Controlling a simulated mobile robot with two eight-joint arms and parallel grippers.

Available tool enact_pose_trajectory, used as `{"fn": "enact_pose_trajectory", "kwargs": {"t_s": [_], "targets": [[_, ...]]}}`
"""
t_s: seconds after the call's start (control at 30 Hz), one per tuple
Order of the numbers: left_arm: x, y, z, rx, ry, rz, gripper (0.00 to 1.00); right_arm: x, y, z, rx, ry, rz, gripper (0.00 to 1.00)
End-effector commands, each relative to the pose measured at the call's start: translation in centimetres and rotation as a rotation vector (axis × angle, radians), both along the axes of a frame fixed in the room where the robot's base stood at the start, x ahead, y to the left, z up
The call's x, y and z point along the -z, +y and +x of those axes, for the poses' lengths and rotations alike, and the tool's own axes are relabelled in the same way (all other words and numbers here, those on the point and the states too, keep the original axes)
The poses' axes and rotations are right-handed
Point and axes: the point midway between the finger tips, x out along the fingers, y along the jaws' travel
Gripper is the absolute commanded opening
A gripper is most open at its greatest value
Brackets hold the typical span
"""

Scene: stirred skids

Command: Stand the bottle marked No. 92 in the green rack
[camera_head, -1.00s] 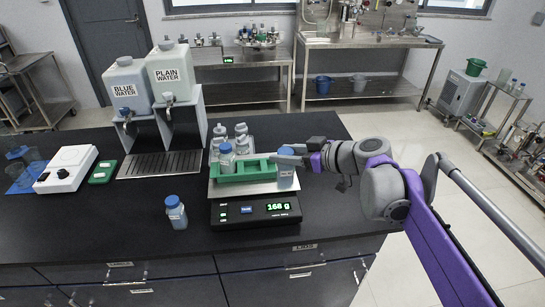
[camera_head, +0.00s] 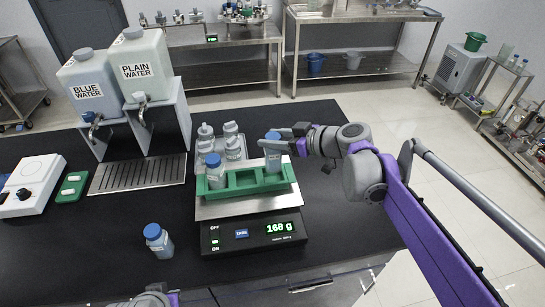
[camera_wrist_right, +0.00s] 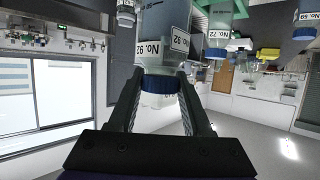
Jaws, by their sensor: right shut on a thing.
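The No. 92 bottle (camera_head: 273,152), blue-capped with bluish contents, is upright at the right end of the green rack (camera_head: 232,190). Its base is at the right compartment; I cannot tell whether it rests inside or just above. My right gripper (camera_head: 287,141) is shut on this bottle near its cap. In the right wrist view the bottle (camera_wrist_right: 165,40) appears upside down between the fingers, with its No. 92 label readable. Another blue-capped bottle (camera_head: 216,172) stands in the rack's left compartment. The middle compartment looks empty.
The rack sits on a scale (camera_head: 255,232) reading 168 g. Several grey-capped bottles (camera_head: 231,146) stand behind it. A loose blue-capped bottle (camera_head: 158,240) stands at front left. Water dispensers (camera_head: 144,68) and a drip tray (camera_head: 138,174) are farther left. Bench right of the scale is clear.

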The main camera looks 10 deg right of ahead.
Motion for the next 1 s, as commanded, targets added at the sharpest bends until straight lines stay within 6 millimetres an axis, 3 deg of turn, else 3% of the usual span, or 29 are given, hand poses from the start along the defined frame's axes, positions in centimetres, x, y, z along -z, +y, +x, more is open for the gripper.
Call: {"fn": "enact_pose_trajectory", "kwargs": {"t_s": [0.43, 0.8, 0.83, 0.97, 1.0], "targets": [[0.8, 0.0, -0.3, 0.000, 0.005, 0.000, 0.00, 4.9, 0.0, 0.0, 0.000, 0.000, 0.000, 0.00], [0.9, 0.0, -0.3, 0.000, 0.006, 0.000, 0.00, 5.4, 0.0, 0.0, 0.000, 0.000, 0.000, 0.00], [0.9, 0.0, -0.3, 0.000, 0.006, 0.000, 0.00, 5.3, 0.0, 0.0, 0.000, 0.000, 0.000, 0.55], [0.8, 0.0, -0.3, 0.000, 0.006, 0.000, 0.00, 5.3, 0.0, 0.0, 0.000, 0.000, 0.000, 0.78], [0.8, 0.0, -0.3, 0.000, 0.006, 0.000, 0.00, 5.3, 0.0, 0.0, 0.000, 0.000, 0.000, 0.79]]}}
